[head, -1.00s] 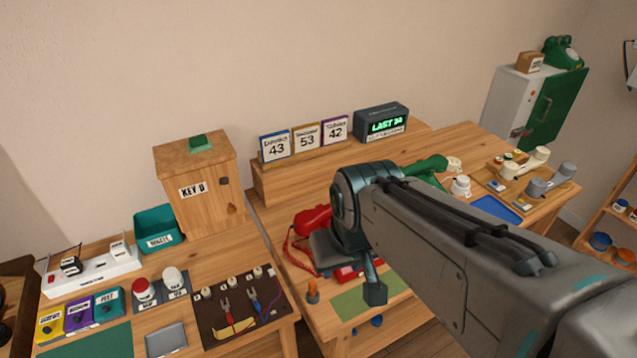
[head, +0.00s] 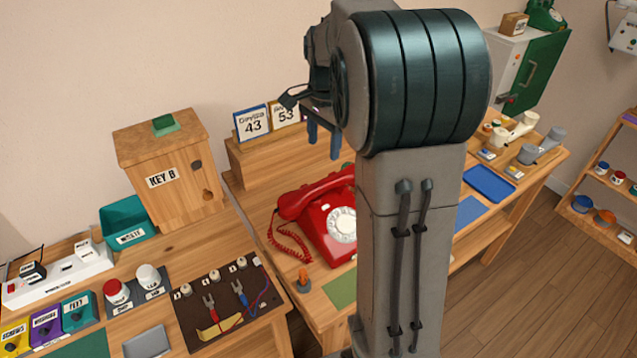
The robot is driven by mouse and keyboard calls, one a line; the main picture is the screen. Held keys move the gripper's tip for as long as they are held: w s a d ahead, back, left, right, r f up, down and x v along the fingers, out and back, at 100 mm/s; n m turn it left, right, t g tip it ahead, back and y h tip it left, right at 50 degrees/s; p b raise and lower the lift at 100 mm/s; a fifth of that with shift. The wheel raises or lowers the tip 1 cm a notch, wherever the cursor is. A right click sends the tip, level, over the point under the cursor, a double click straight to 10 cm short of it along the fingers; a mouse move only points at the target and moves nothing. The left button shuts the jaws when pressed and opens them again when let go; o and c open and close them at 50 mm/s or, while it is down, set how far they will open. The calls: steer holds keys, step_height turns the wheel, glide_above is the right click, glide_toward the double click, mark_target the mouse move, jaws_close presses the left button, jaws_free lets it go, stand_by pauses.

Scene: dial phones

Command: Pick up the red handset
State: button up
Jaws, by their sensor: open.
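The red handset (head: 314,194) lies across the top of the red dial phone (head: 325,228) on the middle table. Its right end is hidden behind my arm. A coiled red cord hangs at the phone's left side. My gripper (head: 322,142) is above the handset, apart from it, with its fingers pointing down. The fingers stand apart with nothing between them.
Number cards (head: 252,122) stand on a wooden riser behind the phone. A wooden key box (head: 172,170) stands to the left. A small orange-topped peg (head: 303,281) stands in front of the phone. My arm hides much of the table's right part.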

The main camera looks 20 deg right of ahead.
mark_target(325, 182)
steer(key=shift+m, duration=0.9)
steer(key=f, duration=0.3)
steer(key=w+d+f, duration=0.1)
steer(key=f, duration=0.2)
steer(key=w+f, duration=0.1)
steer(key=f, duration=0.3)
steer(key=shift+w+d+f, duration=0.1)
steer(key=shift+w+d, duration=0.1)
steer(key=shift+d, duration=0.1)
step_height(325, 182, down, 5)
steer(key=shift+s+a+f+p, duration=0.1)
steer(key=shift+s+p, duration=0.05)
steer(key=shift+p, duration=0.15)
